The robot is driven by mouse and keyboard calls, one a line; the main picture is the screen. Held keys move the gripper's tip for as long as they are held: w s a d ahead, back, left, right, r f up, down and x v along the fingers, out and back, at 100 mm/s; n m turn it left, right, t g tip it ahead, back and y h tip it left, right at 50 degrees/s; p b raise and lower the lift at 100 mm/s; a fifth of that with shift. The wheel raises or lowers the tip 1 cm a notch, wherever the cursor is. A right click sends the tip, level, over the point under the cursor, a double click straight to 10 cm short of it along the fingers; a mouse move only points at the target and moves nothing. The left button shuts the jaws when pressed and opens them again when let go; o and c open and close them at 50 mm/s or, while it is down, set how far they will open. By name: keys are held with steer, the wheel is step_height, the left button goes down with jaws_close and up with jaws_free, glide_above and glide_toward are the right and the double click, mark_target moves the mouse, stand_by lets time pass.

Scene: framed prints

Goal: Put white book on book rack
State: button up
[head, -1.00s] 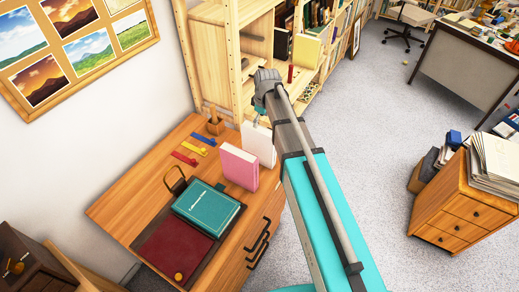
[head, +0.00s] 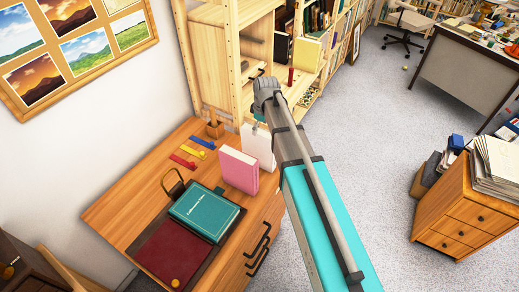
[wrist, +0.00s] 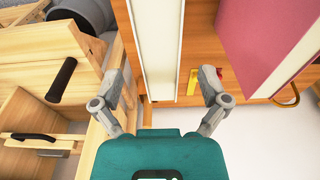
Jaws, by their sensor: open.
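The white book (head: 259,147) stands upright on the wooden desk (head: 125,205), to the right of a pink book (head: 239,170). In the wrist view the white book (wrist: 155,45) shows edge-on, between the two fingers of my gripper (wrist: 162,88). The fingers are spread wide, with a gap on each side, and do not appear to grip it. In the head view my arm hides most of the gripper. The wooden book rack (head: 222,60) stands behind the desk, with several books on its shelves; my arm's end is in front of its lower part.
The pink book also shows in the wrist view (wrist: 262,40), right of the right finger. A teal book (head: 207,212), dark red folder (head: 172,250) and several coloured strips lie on the desk.

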mark_target(259, 148)
steer(key=shift+w+a+f+b, duration=0.1)
steer(key=shift+a+f+b, duration=0.05)
steer(key=shift+f+b, duration=1.1)
steer(key=shift+w+a+f+b, duration=0.1)
steer(key=shift+f+b, duration=1.05)
steer(key=shift+f, duration=0.1)
steer(key=shift+c, duration=0.2)
jaws_close()
